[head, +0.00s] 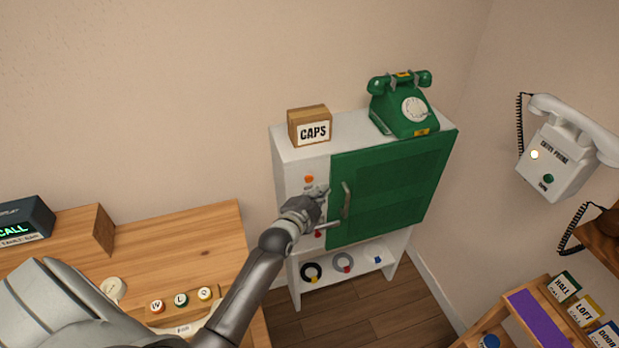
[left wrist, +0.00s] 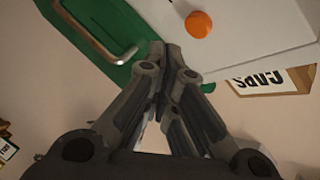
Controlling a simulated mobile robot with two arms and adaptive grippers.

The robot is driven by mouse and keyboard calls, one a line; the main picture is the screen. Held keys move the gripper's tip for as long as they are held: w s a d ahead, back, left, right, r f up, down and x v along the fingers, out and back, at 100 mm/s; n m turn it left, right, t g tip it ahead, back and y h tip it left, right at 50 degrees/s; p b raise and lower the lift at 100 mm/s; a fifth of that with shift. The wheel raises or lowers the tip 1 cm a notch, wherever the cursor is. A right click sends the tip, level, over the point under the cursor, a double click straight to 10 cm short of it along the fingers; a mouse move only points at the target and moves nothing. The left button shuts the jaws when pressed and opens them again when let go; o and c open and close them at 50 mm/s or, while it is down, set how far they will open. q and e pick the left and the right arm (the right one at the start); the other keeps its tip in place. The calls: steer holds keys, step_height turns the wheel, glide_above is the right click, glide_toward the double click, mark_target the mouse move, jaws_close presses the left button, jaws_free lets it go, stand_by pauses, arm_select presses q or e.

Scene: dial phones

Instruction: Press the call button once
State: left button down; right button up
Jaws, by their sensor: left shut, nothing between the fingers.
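A white cabinet (head: 297,160) with a green door stands against the wall. On its white front strip is a round orange button (head: 308,179), with a small label under it that I cannot read. A red button (head: 317,233) sits lower on the strip, partly hidden by my gripper. My left gripper (head: 323,191) is shut and empty in front of the strip, just below and right of the orange button. In the left wrist view the fingertips (left wrist: 163,50) point at the cabinet, and the orange button (left wrist: 198,25) is beside them, apart. My right gripper is not in view.
The green door (head: 395,185) has a metal handle (head: 346,201) close to my left fingers. A CAPS block (head: 311,127) and a green dial phone (head: 402,105) stand on top. A wooden desk (head: 190,240) with a CALL display (head: 22,225) is at left. A white wall phone (head: 560,155) hangs right.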

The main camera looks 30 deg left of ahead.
arm_select(q)
steer(key=shift+s+d+r+p, duration=0.1)
steer(key=shift+s+d+p, duration=0.6)
steer(key=shift+s+d, duration=0.55)
